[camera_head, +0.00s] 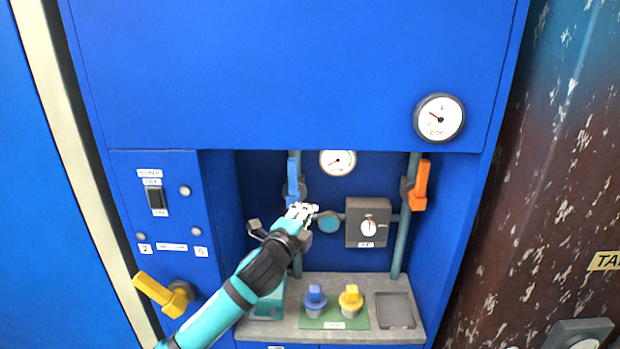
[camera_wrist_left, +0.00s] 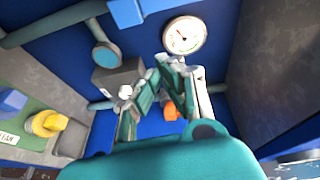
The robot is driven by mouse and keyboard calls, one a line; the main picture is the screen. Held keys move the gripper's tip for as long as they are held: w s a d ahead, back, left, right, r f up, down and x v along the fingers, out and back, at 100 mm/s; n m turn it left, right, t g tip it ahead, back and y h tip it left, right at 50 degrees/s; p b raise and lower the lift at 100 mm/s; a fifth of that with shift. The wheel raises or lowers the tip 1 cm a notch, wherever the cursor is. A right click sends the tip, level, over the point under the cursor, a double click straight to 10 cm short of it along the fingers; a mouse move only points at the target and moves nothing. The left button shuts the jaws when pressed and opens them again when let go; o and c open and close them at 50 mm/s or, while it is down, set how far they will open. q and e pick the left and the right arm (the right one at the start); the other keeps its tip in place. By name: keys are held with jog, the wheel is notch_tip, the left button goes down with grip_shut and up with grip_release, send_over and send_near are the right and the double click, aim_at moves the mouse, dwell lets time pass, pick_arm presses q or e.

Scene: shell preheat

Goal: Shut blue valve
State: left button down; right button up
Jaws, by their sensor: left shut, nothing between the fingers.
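The blue valve handle (camera_head: 293,178) stands upright along the left vertical pipe in the recess of the blue cabinet. A blue piece at the top edge of the left wrist view (camera_wrist_left: 126,12) looks like part of it. My left gripper (camera_head: 302,209) is just below the handle in the head view, in front of the pipe. Its fingers (camera_wrist_left: 162,75) are shut with nothing between them. I cannot tell whether the fingertips touch the handle. The gripper hides part of the pipe below the handle. My right gripper is in neither view.
An orange handle (camera_head: 420,185) is on the right pipe. A gauge (camera_head: 338,162) and a grey dial box (camera_head: 367,222) sit between the pipes. Blue (camera_head: 315,298) and yellow (camera_head: 351,298) knobbed pieces stand on the shelf. A yellow lever (camera_head: 163,294) juts out at lower left.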

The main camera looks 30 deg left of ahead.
aim_at(293, 183)
pick_arm(q)
notch_tip(293, 183, up, 4)
jog(key=shift+d+f+m+t, duration=0.1)
jog(key=shift+f+m+t, duration=0.1)
jog(key=shift+m+t, duration=0.2)
jog(key=p+x, duration=0.3)
jog(key=x, duration=0.7)
jog(key=s+a, duration=0.1)
jog(key=s+a+p, duration=0.1)
jog(key=a, duration=0.1)
jog(key=shift+s+a, duration=0.15)
jog(key=shift+a, duration=0.1)
jog(key=shift+f, duration=0.1)
